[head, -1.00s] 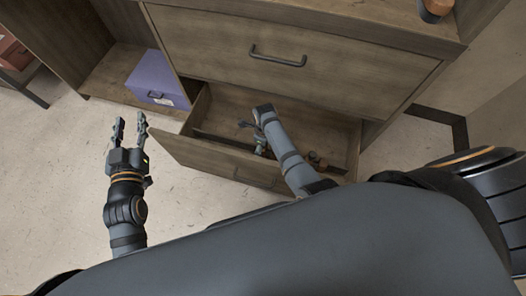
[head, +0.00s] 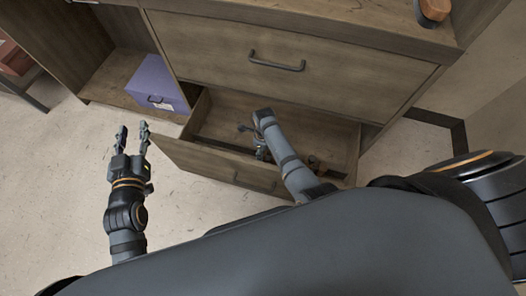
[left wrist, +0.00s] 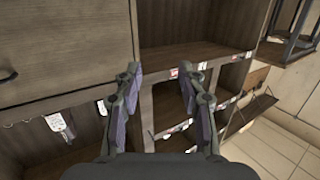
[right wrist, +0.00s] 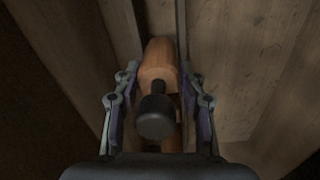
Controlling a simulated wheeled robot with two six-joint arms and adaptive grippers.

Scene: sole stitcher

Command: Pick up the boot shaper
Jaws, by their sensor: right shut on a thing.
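The boot shaper (right wrist: 160,62), an orange-brown wooden form with a dark round knob, lies between the fingers of my right gripper (right wrist: 160,105) in the right wrist view. The right gripper is shut on it. In the head view my right gripper (head: 262,152) is down inside the open lower drawer (head: 215,163), and my arm hides most of what it holds. My left gripper (head: 133,139) is open and empty above the floor, left of the drawer. Its spread fingers also show in the left wrist view (left wrist: 160,95).
The drawer walls stand close around my right gripper. A closed upper drawer with a dark handle (head: 277,63) is above. A purple box (head: 157,84) sits on the low shelf to the left. An orange-and-dark object (head: 433,10) is on the top. The floor at left is clear.

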